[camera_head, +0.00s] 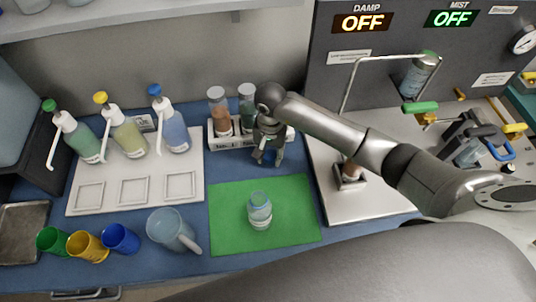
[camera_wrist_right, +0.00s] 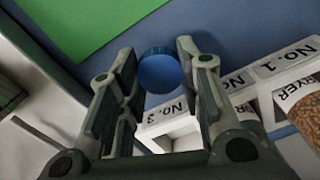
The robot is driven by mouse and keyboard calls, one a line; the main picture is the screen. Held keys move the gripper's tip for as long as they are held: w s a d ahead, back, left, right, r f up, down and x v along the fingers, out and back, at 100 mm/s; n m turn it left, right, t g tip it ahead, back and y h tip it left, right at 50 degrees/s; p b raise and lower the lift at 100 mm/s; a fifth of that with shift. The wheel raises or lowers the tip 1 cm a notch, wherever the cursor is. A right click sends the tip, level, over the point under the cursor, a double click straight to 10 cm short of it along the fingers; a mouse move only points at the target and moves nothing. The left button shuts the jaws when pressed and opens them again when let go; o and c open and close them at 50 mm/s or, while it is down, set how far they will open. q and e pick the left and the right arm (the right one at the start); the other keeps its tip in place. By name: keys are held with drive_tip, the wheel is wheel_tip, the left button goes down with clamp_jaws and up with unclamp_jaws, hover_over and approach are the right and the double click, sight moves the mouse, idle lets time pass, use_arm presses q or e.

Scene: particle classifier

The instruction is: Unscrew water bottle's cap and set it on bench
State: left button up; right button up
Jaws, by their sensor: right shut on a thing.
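The water bottle (camera_head: 259,212) stands upright on the green mat (camera_head: 225,235); its top shows no blue cap. My right gripper (camera_head: 265,158) is behind the mat, near the bench in front of the small rack. In the right wrist view my right gripper (camera_wrist_right: 158,68) is shut on the round blue cap (camera_wrist_right: 159,73), which sits between its fingertips. I cannot tell whether the cap touches the bench. The cap is not clear in the head view. My left gripper is not in view.
A white rack (camera_head: 222,143) with labelled jars stands right by the gripper. A clear jug (camera_head: 170,230) and coloured cups (camera_head: 88,246) are at front left. A machine with a white base (camera_head: 375,205) is at right.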

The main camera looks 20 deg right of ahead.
sight(268, 158)
drive_tip(key=shift+w+a+f, duration=0.15)
drive_tip(key=shift+w+f, duration=0.4)
drive_tip(key=shift+f, duration=0.1)
wheel_tip(268, 158, down, 3)
drive_tip(key=shift+r+p, duration=0.1)
drive_tip(key=shift+p, duration=0.3)
drive_tip(key=shift+f, duration=0.25)
drive_tip(key=o, duration=1.2)
drive_tip(key=shift+c, duration=0.2)
drive_tip(key=shift+r, duration=0.1)
